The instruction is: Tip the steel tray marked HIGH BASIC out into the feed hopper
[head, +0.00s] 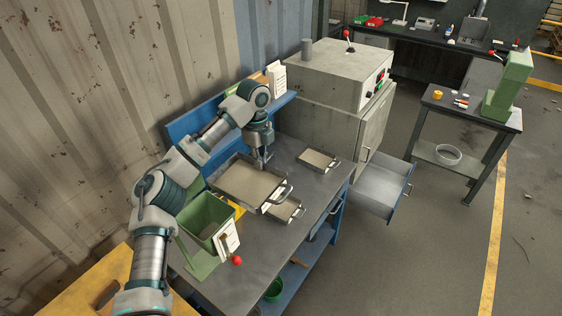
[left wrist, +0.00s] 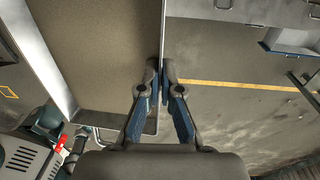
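A large steel tray (head: 240,202) with a flat brown fill is above the bench beside the green hopper (head: 205,216). It looks raised and roughly level, overlapping a smaller tray behind it in the picture. I cannot read any marking on it. My left gripper (head: 263,163) is at its far rim. In the left wrist view, my left gripper's fingers (left wrist: 164,82) are closed on the rim of the tray (left wrist: 38,55), one on each side of the wall. The hopper is open-topped, with a white card and a red ball at its front. My right gripper is out of view.
A smaller tray (head: 287,212) and another filled tray (head: 318,159) sit on the grey bench (head: 318,188). A grey cabinet (head: 330,80) stands behind, with an open drawer (head: 382,188) at the right. A blue back panel (head: 190,124) borders the wall side.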

